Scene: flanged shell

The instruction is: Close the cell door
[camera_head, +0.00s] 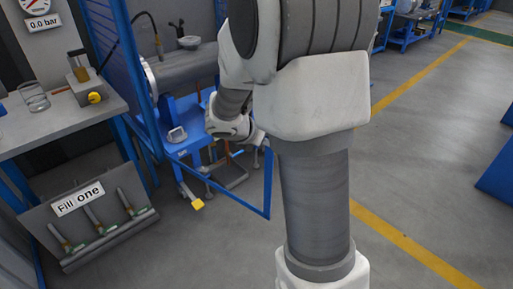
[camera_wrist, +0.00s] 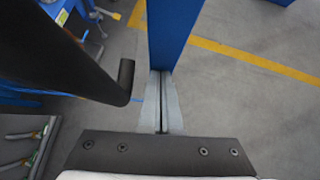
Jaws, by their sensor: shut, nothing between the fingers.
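The cell door shows in the head view as a thin blue frame (camera_head: 268,185), standing out from the cell. Its upper part is hidden behind my arm. My gripper (camera_head: 265,146) is beside the door's upright edge, with its fingers shut and empty. In the wrist view the fingertips (camera_wrist: 161,73) point at a blue upright (camera_wrist: 174,30), apparently the door's edge. I cannot tell if they touch it. A thick dark bar (camera_wrist: 70,50) with a bent end, perhaps the door handle, lies left of the fingers.
A blue mesh panel (camera_head: 115,60) stands left of the opening. Inside is a grey cylindrical shell (camera_head: 185,70) on a blue stand.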

